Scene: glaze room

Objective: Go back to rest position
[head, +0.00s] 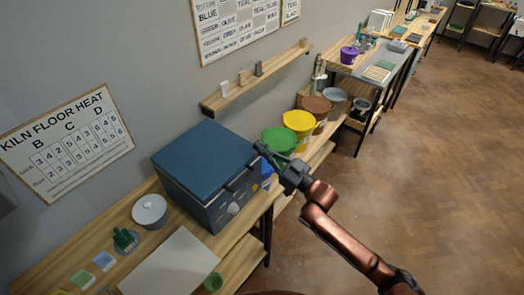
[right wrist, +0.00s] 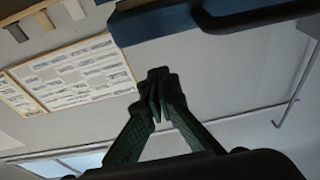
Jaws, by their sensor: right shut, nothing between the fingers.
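My right gripper (head: 262,148) reaches in from the lower right in the head view. It is beside the front upper edge of a blue kiln (head: 205,165), near the kiln's dark handle. In the right wrist view its two green fingers (right wrist: 158,80) meet at the tips with nothing between them. The kiln's blue edge (right wrist: 185,22) and dark handle (right wrist: 265,15) show at the top of that view, apart from the fingertips as seen there. The kiln lid looks closed. My left gripper is not in view.
The kiln stands on a wooden bench with a white pot (head: 150,211), a green cactus-like item (head: 124,238) and a pale board (head: 172,265). Green (head: 279,139), yellow (head: 299,125) and brown buckets stand beyond it. A wall shelf (head: 255,80) is above. The wooden floor (head: 420,170) at right is clear.

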